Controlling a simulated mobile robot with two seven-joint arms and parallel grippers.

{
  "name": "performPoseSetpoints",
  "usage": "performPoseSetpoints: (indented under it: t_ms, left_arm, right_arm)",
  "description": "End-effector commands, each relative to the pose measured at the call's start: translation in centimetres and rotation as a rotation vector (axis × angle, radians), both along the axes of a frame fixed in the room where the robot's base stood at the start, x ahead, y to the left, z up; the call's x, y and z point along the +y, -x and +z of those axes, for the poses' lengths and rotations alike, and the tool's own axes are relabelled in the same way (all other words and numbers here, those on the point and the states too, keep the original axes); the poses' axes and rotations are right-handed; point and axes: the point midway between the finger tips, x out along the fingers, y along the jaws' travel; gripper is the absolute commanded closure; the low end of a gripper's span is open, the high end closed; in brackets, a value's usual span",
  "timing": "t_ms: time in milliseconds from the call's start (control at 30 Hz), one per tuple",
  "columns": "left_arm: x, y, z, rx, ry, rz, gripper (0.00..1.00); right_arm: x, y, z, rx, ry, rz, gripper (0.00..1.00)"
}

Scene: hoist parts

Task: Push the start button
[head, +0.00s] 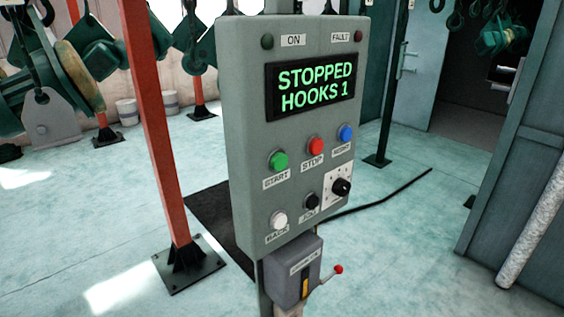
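The green START button (279,161) sits on the left of the upper button row on a grey control box (245,110), with its label below it. The red STOP button (315,146) and a blue button (346,133) are to its right. The display (314,89) reads "STOPPED HOOKS 1" in green letters. The ON lamp (267,41) and FAULT lamp (358,36) look dark. Neither of my grippers is in view, and nothing covers the START button.
Below are a white button (280,219), a black button (311,201) and a black rotary knob (341,187). A small box with a red-tipped lever (338,269) hangs underneath. A red post (158,130) stands left of the box. Green hoist parts (110,50) hang at upper left.

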Motion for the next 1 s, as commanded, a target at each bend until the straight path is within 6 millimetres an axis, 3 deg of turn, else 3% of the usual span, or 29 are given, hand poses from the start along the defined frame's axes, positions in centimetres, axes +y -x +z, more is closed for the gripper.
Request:
performPoseSetpoints:
  t_ms: [67,667,1000]
  left_arm:
    - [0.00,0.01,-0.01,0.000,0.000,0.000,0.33]
    - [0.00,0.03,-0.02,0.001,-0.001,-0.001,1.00]
    - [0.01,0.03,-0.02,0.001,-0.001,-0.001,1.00]
  right_arm:
    - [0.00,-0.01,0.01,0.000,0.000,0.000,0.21]
    - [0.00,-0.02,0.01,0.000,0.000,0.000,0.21]
    - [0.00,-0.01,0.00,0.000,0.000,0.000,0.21]
